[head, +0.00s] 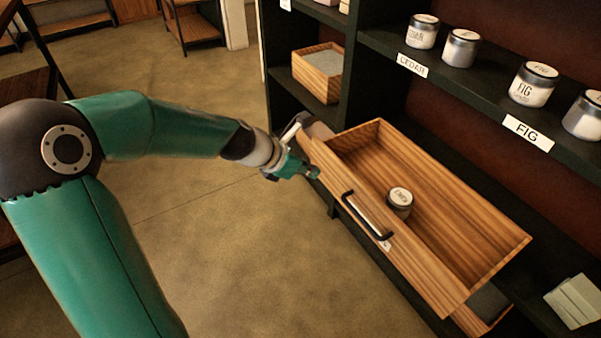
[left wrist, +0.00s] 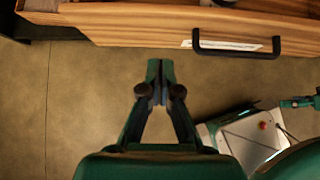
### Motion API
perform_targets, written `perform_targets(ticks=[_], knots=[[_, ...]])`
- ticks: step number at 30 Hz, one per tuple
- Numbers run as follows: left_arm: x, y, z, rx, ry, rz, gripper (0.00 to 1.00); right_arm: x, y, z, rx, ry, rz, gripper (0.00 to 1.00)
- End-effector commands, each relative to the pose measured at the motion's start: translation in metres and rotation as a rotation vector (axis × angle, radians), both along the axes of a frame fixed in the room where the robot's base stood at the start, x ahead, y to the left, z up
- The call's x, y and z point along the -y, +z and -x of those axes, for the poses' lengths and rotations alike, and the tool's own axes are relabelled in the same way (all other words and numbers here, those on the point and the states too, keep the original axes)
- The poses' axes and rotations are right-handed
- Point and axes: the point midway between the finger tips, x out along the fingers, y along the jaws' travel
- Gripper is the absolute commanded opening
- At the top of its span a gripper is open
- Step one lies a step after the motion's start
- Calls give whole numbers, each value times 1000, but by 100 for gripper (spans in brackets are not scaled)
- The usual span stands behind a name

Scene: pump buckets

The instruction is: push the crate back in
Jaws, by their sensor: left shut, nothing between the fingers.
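The wooden crate (head: 440,250) sticks out from a dark shelf on the right of the head view. Its front has a black handle (head: 366,215) and a pale label. One jar (head: 400,201) with a white lid stands inside it. My left gripper (head: 312,172) is shut and empty, in front of the crate's left end. In the left wrist view, the shut fingertips (left wrist: 160,66) are just short of the crate's front (left wrist: 140,25), left of the handle (left wrist: 236,52). Whether they touch the front cannot be told.
Jars (head: 532,84) stand on the shelf (head: 480,80) above the crate, with CEDAR and FIG labels on its edge. Another wooden crate (head: 318,72) sits on the shelf at the back. Part of a further crate (head: 480,318) shows below. The floor (head: 230,230) in front is clear.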

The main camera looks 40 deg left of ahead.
Motion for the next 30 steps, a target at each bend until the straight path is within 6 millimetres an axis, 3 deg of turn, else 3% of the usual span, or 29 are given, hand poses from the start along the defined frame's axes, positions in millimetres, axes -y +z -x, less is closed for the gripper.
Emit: perform_targets(ticks=[1,5,6,12,24,25,30], knots=[[4,-14,-7,-1,-4,1,0,0,-10,0,0,0,0,95],[10,-31,-24,-1,-4,0,0,0,-21,0,0,0,0,95],[12,-23,-32,0,-4,-1,0,0,-13,0,-1,0,0,95],[20,-23,-53,0,-1,-2,0,0,-9,0,0,0,0,95],[21,-23,-59,0,0,-1,0,0,-9,0,0,0,0,95],[29,-23,-59,0,-4,-1,0,-1,-9,0,0,2,0,95],[19,-23,-60,0,8,-2,0,0,-7,0,-1,0,0,95]])
